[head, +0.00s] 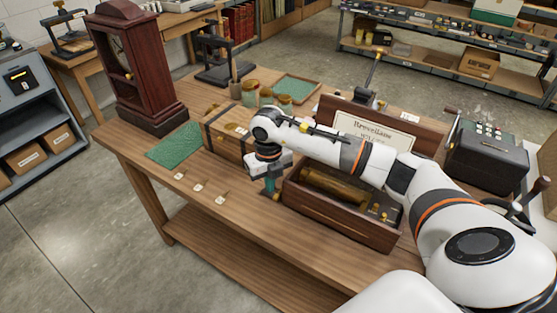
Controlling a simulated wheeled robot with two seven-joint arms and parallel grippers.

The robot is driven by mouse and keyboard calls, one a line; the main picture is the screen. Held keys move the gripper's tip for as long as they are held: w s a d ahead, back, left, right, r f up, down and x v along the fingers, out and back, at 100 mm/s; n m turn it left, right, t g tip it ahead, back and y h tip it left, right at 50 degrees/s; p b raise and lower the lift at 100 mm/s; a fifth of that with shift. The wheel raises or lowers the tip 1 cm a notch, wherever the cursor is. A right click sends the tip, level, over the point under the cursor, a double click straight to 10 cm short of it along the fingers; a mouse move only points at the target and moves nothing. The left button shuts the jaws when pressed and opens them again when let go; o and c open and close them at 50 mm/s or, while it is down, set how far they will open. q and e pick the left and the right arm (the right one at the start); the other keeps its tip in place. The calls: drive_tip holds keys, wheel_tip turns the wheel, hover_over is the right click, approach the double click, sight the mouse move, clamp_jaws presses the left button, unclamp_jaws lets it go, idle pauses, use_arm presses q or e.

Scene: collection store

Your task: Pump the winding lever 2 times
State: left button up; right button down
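A wooden music box (335,217) stands open near the front of the table, with a brass cylinder (338,185) inside. Its raised lid holds a printed card. I cannot clearly make out a winding lever; my gripper and arm cover part of the box's left end. My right arm reaches in from the right across the box. My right gripper (271,187) points down at the box's left end, and its narrow tips look close to the lever area. Whether it touches or holds anything is too small to tell. My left gripper is out of view.
A wooden chest (222,137) with dark bands is left of the gripper. Jars (250,90) stand behind. A dark machine (487,160) stands at right.

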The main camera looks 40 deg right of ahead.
drive_tip(key=shift+s+a+r+p, duration=0.1)
drive_tip(key=shift+r+p, duration=1.25)
drive_tip(key=shift+r, duration=0.65)
drive_tip(key=r+p, duration=0.1)
drive_tip(key=d+r+p, duration=0.1)
drive_tip(key=r, duration=0.1)
drive_tip(key=shift+w+r, duration=0.2)
drive_tip(key=shift+r, duration=0.2)
drive_tip(key=r, duration=0.1)
drive_tip(key=d+r+p, duration=0.1)
drive_tip(key=shift+w+d+r, duration=0.3)
drive_tip(key=shift+w+r, duration=0.05)
drive_tip(key=shift+w, duration=0.05)
drive_tip(key=shift+r, duration=0.1)
